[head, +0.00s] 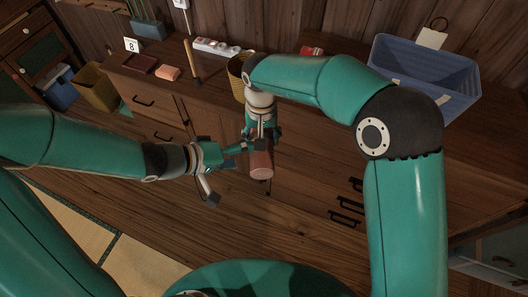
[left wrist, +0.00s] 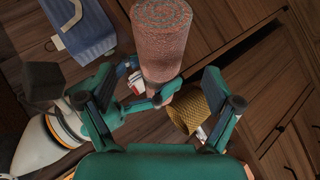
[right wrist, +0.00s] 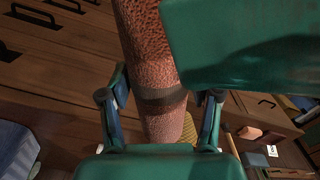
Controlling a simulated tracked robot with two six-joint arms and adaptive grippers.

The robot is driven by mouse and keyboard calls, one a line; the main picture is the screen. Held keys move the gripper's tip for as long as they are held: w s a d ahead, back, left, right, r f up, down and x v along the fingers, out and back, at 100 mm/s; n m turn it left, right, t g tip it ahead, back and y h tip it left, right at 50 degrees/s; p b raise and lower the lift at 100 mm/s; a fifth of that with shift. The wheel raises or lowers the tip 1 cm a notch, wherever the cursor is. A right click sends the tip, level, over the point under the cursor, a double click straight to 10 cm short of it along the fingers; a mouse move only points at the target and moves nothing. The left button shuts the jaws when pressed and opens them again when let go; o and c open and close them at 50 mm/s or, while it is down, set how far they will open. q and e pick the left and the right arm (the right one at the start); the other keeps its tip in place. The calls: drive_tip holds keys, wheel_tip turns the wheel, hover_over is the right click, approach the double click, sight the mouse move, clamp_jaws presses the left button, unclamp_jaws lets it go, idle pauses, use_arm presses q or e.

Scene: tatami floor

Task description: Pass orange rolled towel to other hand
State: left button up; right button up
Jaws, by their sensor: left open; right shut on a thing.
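The orange rolled towel (head: 261,164) hangs in front of the cabinet in the head view, held in my right gripper (head: 262,142), which points down. The right wrist view shows the towel (right wrist: 147,45) between the right fingers, with a darker band near them. My left gripper (head: 227,173) is open, just left of the towel in the head view. In the left wrist view, the towel (left wrist: 162,38) shows between the spread left fingers, with clear gaps on both sides. The towel's upper end is hidden by the right gripper in the head view.
On the cabinet top stand a blue basket (head: 416,71) at right, a yellow woven basket (head: 236,76), a white power strip (head: 215,47), a wooden-handled tool (head: 192,62), an orange block (head: 167,73) and a number card (head: 131,45). Wood floor below is clear.

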sight(267, 154)
use_arm(q)
drive_tip(key=x, duration=0.8)
drive_tip(key=shift+w+d+f, duration=0.15)
drive_tip(key=shift+c, duration=0.3)
drive_tip(key=c, duration=1.1)
drive_tip(key=shift+c, duration=0.8)
use_arm(e)
drive_tip(key=o, duration=1.3)
